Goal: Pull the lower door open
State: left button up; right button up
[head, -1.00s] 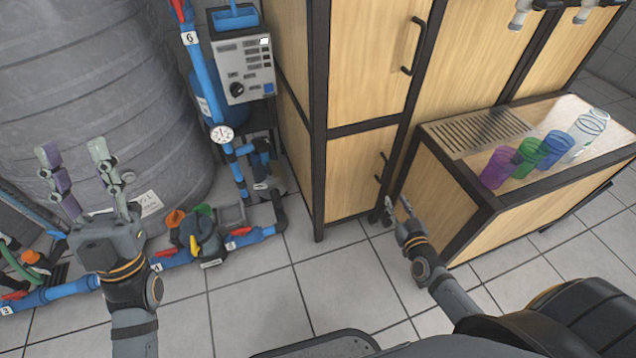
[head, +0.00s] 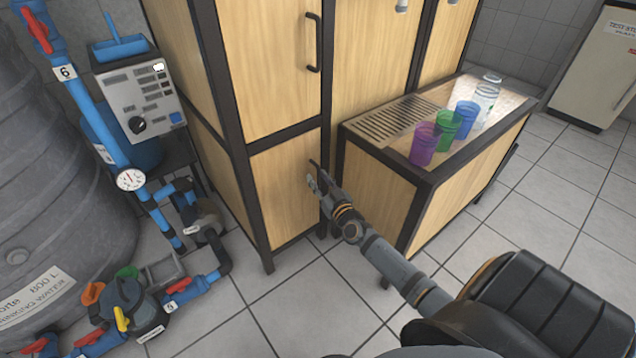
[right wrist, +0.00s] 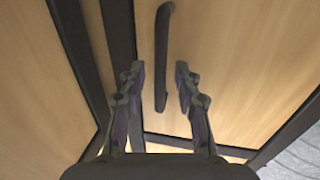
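The lower door (head: 275,195) is a light wood panel in a dark frame, under a taller upper door (head: 262,65). It looks shut. My right gripper (head: 313,178) is at the right edge of the lower door and covers its handle in the head view. In the right wrist view a dark vertical handle (right wrist: 162,60) shows between the two spread fingers of the right gripper (right wrist: 160,76). The fingers are open, with a gap on each side of the handle. I cannot tell whether the fingertips reach past it. My left gripper is out of view.
A low wooden counter (head: 435,182) with a drain grate and several coloured cups stands close to the right of the door. Blue pipes, a pump (head: 128,300) and a grey tank (head: 60,150) stand at the left. The tiled floor in front is clear.

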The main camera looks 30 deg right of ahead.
jog(key=shift+w, duration=0.3)
jog(key=shift+c, duration=0.2)
grip_shut()
